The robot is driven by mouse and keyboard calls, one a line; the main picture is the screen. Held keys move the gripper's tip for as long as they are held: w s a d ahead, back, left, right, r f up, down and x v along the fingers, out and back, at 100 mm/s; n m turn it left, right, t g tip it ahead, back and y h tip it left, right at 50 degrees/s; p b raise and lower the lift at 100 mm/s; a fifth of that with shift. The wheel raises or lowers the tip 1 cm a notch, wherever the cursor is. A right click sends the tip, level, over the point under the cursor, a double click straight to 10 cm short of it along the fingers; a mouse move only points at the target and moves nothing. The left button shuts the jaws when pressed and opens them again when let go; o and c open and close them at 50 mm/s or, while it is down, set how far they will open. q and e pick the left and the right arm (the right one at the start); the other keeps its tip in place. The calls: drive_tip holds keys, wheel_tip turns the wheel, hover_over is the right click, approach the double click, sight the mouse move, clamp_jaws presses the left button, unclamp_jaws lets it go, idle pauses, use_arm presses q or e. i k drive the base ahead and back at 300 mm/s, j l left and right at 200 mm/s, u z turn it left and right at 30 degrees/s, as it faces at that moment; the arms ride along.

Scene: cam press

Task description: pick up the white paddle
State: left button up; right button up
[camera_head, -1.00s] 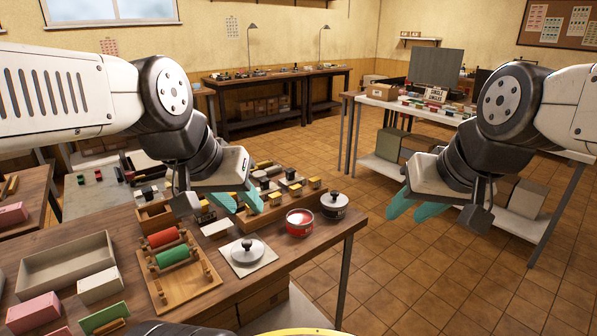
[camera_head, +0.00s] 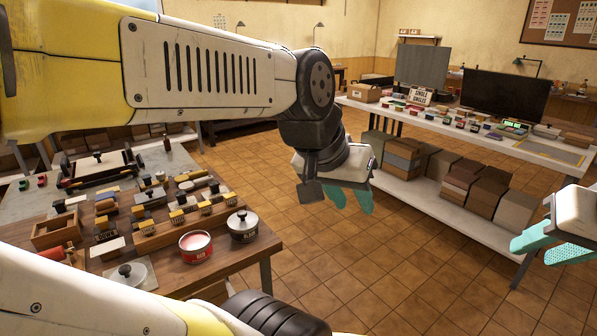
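I cannot make out a clear white paddle in view. A small flat white piece (camera_head: 107,247) lies on the brown table at the left, and a white square plate with a grey knobbed lid (camera_head: 128,274) lies nearer; I cannot tell whether either is the paddle. My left gripper (camera_head: 349,198) hangs over the floor, right of that table, with its teal fingers apart and nothing between them. My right gripper (camera_head: 548,246) is at the right edge, partly cut off, its teal fingers apart and empty.
The brown table (camera_head: 222,263) holds a red tin (camera_head: 195,247), a dark lidded tin (camera_head: 242,226) and several stamps. A white table (camera_head: 372,108) at the back right carries small coloured items, a sign and dark panels, with boxes on its lower shelf. Tiled floor between is clear.

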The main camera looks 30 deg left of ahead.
sight(188, 185)
drive_tip(key=i+l+z, duration=0.25)
drive_tip(key=i, duration=0.25)
drive_tip(key=i+l+z, duration=0.2)
drive_tip(key=i, duration=0.3)
drive_tip(key=i+u, duration=0.45)
drive_tip(key=i+l+u, duration=0.15)
drive_tip(key=i+u, duration=0.3)
drive_tip(key=i+j+u, duration=0.15)
drive_tip(key=u, duration=0.3)
drive_tip(key=i+j+u, duration=0.1)
drive_tip(key=i+u, duration=0.15)
drive_tip(key=u, duration=0.2)
drive_tip(key=i+u, duration=0.2)
drive_tip(key=u, duration=0.3)
drive_tip(key=i+l+u, duration=0.1)
drive_tip(key=u, duration=0.35)
drive_tip(key=i+l+u, duration=0.15)
drive_tip(key=i+u, duration=0.15)
drive_tip(key=u, duration=0.15)
drive_tip(key=i+u, duration=0.85)
drive_tip(key=k+l, duration=0.05)
drive_tip(key=k, duration=0.05)
